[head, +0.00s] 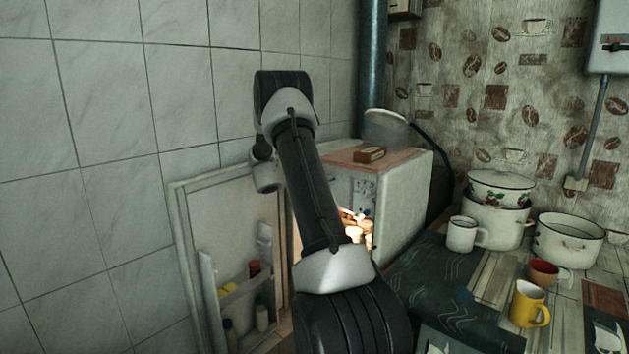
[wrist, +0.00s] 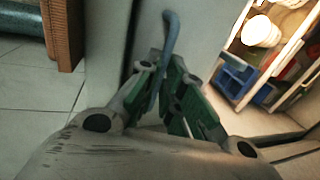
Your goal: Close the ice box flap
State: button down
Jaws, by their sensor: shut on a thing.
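The white fridge (head: 408,205) stands with its door (head: 222,215) swung open to the left and its lit inside showing. A grey speckled surface (head: 364,190) shows high in its opening; I cannot tell if it is the ice box flap. My arm covers much of the opening, and my gripper is hidden in the head view. In the wrist view, my gripper (wrist: 163,80) is shut on a blue-grey curved handle (wrist: 170,32), in front of a pale panel (wrist: 200,32). I cannot tell which part that panel is.
A brown block (head: 369,154) lies on the fridge top. Bottles (head: 262,316) stand in the door shelf. At right, a table holds a pot (head: 568,240), a white mug (head: 462,234) and a yellow mug (head: 528,304). The wrist view shows lit shelves with a blue crate (wrist: 236,80).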

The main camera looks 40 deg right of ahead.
jog(key=c, duration=1.8)
grip_release()
jog(key=shift+w+a+r, duration=0.1)
jog(key=shift+w+r, duration=0.05)
jog(key=shift+r, duration=0.25)
jog(key=shift+c, duration=0.2)
jog(key=shift+a+f, duration=0.15)
jog(key=v, duration=1.1)
jog(key=shift+a, duration=0.4)
